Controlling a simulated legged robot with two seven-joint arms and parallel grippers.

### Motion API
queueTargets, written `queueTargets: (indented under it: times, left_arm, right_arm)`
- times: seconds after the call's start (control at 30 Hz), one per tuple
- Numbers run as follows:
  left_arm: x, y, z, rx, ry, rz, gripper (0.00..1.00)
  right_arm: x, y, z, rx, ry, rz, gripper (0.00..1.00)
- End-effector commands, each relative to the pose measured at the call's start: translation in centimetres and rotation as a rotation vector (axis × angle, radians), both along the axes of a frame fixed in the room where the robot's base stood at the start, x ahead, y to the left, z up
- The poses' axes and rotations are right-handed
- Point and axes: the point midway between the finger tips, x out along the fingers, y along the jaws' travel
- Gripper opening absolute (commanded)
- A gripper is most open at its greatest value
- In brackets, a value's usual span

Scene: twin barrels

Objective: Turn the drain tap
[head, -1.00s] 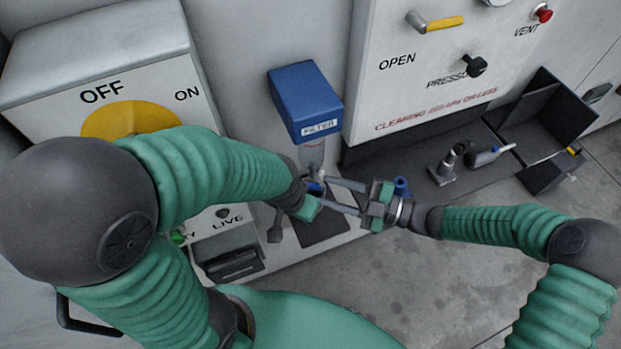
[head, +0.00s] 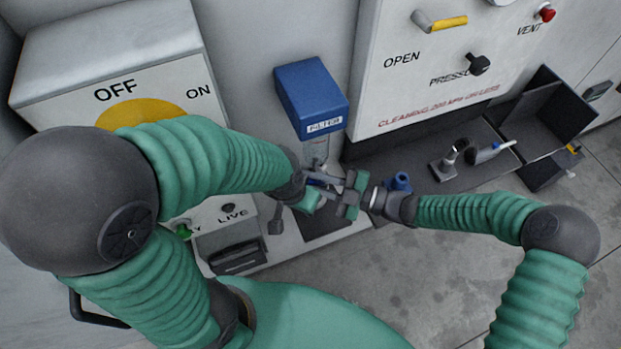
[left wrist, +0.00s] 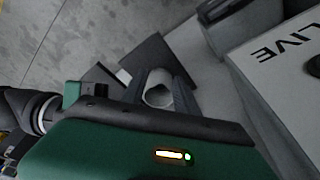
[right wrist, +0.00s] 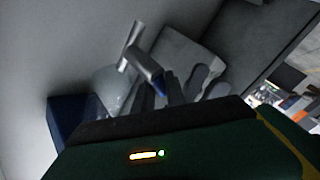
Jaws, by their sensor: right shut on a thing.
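The blue filter unit (head: 312,98) hangs on the wall with a clear bowl (head: 315,150) below it. The drain tap (right wrist: 145,65), grey metal with a blue-ended lever, shows under the bowl in the right wrist view. My right gripper (head: 325,184) reaches in from the right and is shut on the tap's lever; its fingers (right wrist: 185,88) partly hide the hold. My left gripper (head: 306,200) is beside the tap. In the left wrist view its fingers (left wrist: 160,88) are apart, with a pale hollow cylinder (left wrist: 158,85) seen between them; whether they touch it is unclear.
The OFF/ON switch box (head: 105,60) stands at left, partly behind my left arm. The OPEN panel (head: 430,70) is at upper right. A blue fitting (head: 398,182) is close behind my right wrist. A dark shelf (head: 420,165) with tools lies right. Floor below is clear.

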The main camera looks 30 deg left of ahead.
Motion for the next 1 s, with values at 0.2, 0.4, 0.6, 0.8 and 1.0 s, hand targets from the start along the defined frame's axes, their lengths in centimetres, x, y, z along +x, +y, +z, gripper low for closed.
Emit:
queueTargets:
  times: [0.2,0.4,0.6,0.8,1.0]
  left_arm:
    - [0.0,0.0,-0.7,0.0,0.0,0.0,0.36]
    - [0.0,0.0,-3.9,0.0,0.0,0.0,0.36]
    - [0.0,0.0,-4.1,0.0,0.0,0.0,0.36]
    - [0.0,0.0,-4.0,0.0,0.0,0.0,0.36]
    - [0.0,0.0,-4.0,0.0,0.0,0.0,0.36]
  right_arm:
    - [-0.1,0.1,-0.2,0.018,0.018,0.003,0.0]
    - [0.2,-0.1,0.0,0.127,0.142,0.003,0.0]
    - [0.4,-0.3,1.0,0.169,0.192,0.004,0.0]
    - [0.4,-0.3,1.0,0.168,0.19,0.004,0.18]
    - [0.4,-0.3,0.9,0.166,0.19,0.002,0.37]
